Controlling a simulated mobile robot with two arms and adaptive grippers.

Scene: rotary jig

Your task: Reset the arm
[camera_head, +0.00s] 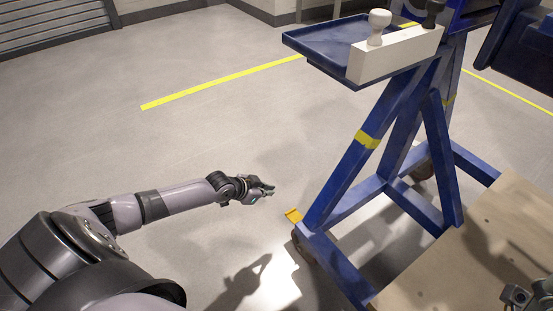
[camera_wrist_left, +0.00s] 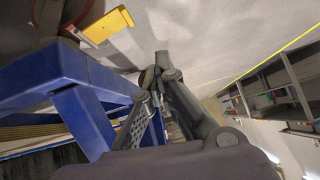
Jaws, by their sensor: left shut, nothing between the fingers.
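My left arm reaches in from the left of the head view over open floor. Its left gripper (camera_head: 268,189) is shut and empty, left of the blue stand and apart from it. In the left wrist view the gripper's fingers (camera_wrist_left: 158,75) show closed together, with the blue frame (camera_wrist_left: 60,75) behind and to the left. At the lower right corner of the head view a small part of a dark grey mechanism (camera_head: 518,296) shows; I cannot tell whether it is my right gripper.
The blue stand (camera_head: 345,185) carries a tray (camera_head: 320,45) and a white block (camera_head: 395,55) with a white knob (camera_head: 378,25) and a dark knob (camera_head: 432,13). A wooden board (camera_head: 470,250) is at the lower right. A yellow pedal (camera_head: 293,215) sits low at the stand. Floor at left is clear.

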